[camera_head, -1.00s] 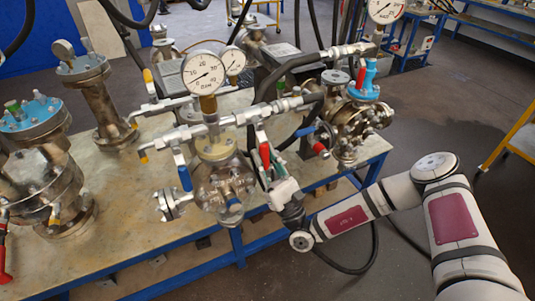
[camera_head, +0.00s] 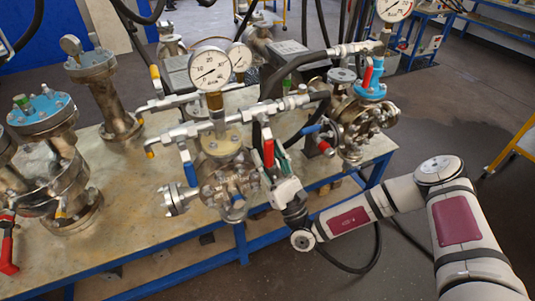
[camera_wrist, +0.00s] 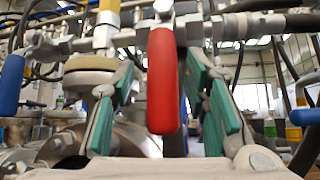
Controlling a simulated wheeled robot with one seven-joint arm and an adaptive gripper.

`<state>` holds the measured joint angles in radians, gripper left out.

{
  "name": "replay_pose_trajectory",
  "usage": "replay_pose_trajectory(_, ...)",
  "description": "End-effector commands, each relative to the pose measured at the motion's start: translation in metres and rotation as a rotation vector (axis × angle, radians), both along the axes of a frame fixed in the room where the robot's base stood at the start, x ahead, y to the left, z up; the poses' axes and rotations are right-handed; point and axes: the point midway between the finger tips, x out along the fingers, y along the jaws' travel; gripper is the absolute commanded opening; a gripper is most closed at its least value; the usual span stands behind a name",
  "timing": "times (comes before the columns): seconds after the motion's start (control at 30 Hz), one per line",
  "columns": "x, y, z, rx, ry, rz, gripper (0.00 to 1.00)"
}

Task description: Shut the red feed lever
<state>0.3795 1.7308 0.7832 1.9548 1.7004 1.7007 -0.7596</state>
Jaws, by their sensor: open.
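In the wrist view the red lever (camera_wrist: 162,82) hangs upright, large and close, near the middle of the picture. My gripper (camera_head: 277,166) is at the lever, on the bench's front right side. In the wrist view my gripper (camera_wrist: 158,78) is open, with green-padded fingers on both sides of the lever. The lever stands between the fingers, with a visible gap on the left; whether a pad touches it on the right I cannot tell.
A blue lever (camera_head: 190,174) hangs left of the red one; it also shows in the wrist view (camera_wrist: 11,84). A pressure gauge (camera_head: 210,68) and pipes crowd above.

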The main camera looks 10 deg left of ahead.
Motion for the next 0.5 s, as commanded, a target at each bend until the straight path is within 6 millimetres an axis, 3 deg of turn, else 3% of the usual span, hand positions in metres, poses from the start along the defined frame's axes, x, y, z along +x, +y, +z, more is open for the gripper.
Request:
replay_pose_trajectory(0.17,-0.007,-0.008,-0.012,-0.002,0.003,-0.002,0.41)
replay_pose_trajectory(0.5,-0.042,-0.041,-0.06,-0.001,0.004,-0.001,0.41)
